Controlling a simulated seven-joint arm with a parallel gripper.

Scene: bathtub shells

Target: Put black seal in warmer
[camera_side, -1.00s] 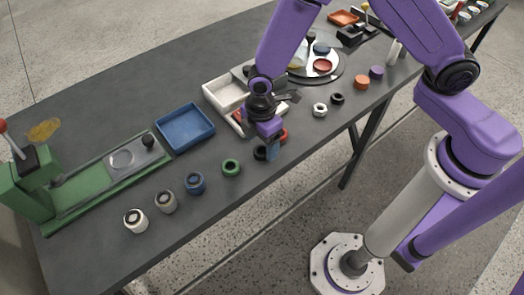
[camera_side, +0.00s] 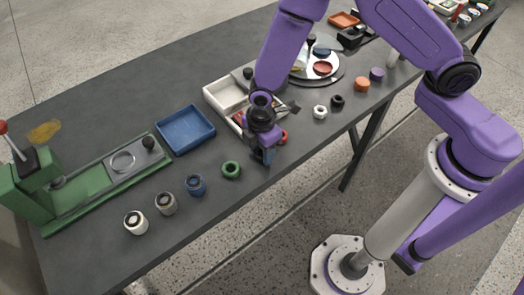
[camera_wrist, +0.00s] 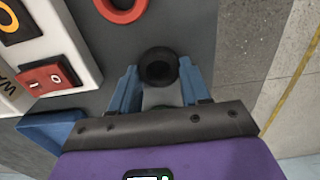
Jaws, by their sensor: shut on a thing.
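In the side view my gripper (camera_side: 264,156) points down near the table's front edge, and the fingers and arm hide the seal. A white box (camera_wrist: 82,40) with a red switch panel and a partly cut-off label starting "WA" lies left of the gripper in the wrist view and appears to be the warmer. In the side view this part is mostly hidden behind my gripper.
A red ring (camera_wrist: 122,6) lies beyond the seal. A green ring (camera_side: 231,170) lies left of my gripper in the side view. A blue tray (camera_side: 185,130) and green press (camera_side: 75,185) stand further left. Several small jars and rings line the front edge.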

